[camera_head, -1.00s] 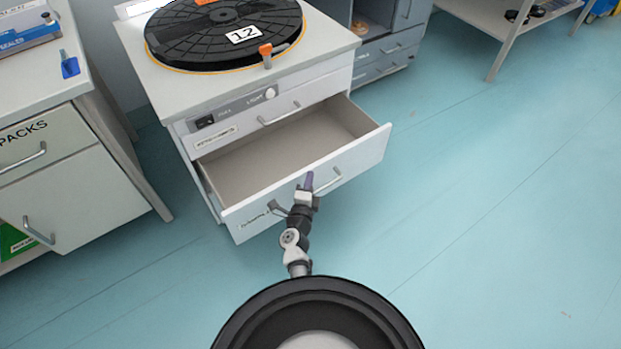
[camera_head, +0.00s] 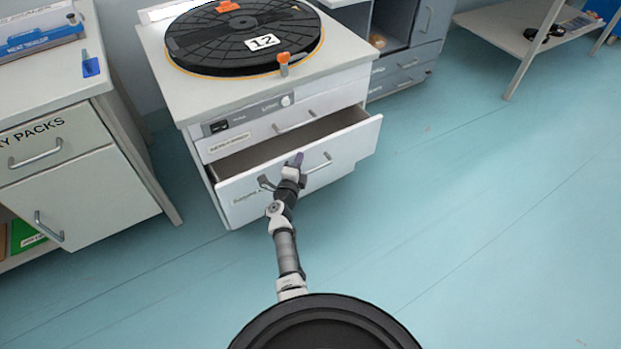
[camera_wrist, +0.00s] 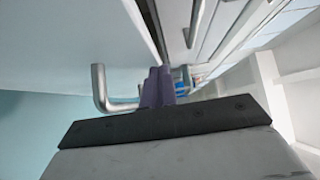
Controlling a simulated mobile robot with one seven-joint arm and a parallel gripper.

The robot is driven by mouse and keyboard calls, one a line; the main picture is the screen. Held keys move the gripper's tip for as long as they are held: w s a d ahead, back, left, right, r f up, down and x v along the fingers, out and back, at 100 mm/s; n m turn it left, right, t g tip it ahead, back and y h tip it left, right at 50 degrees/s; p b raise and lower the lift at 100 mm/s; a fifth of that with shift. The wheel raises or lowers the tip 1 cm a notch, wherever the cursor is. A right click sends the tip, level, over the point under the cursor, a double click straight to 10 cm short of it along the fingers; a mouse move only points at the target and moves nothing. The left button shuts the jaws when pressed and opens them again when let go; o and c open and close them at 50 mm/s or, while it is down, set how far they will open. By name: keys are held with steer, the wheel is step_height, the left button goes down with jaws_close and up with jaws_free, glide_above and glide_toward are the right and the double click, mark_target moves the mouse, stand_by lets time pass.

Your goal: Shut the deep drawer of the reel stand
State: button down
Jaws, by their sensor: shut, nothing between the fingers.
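The reel stand (camera_head: 189,95) is a white cabinet with a black reel marked 12 on top. Its deep drawer (camera_head: 238,196), the lower one, is partly open, with a narrow strip of its inside showing. My gripper (camera_head: 297,160) is shut and empty at the top edge of the drawer front, near the middle, beside the bar handle (camera_head: 318,165). In the wrist view the purple fingertips (camera_wrist: 158,86) are together by the drawer front (camera_wrist: 75,45), with a handle (camera_wrist: 100,88) to their left. Whether the fingertips touch the front is hard to tell.
The shallow drawer (camera_head: 232,141) above is shut. A white cabinet with drawers (camera_head: 70,185) stands at the left. A grey cabinet (camera_head: 405,68) and a shelf table (camera_head: 510,40) stand behind at the right. The floor (camera_head: 480,220) at the right is clear.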

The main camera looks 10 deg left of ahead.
steer(key=w+a+b, duration=0.1)
steer(key=w+a, duration=0.2)
steer(key=w, duration=0.1)
steer(key=shift+w+a+b, duration=0.4)
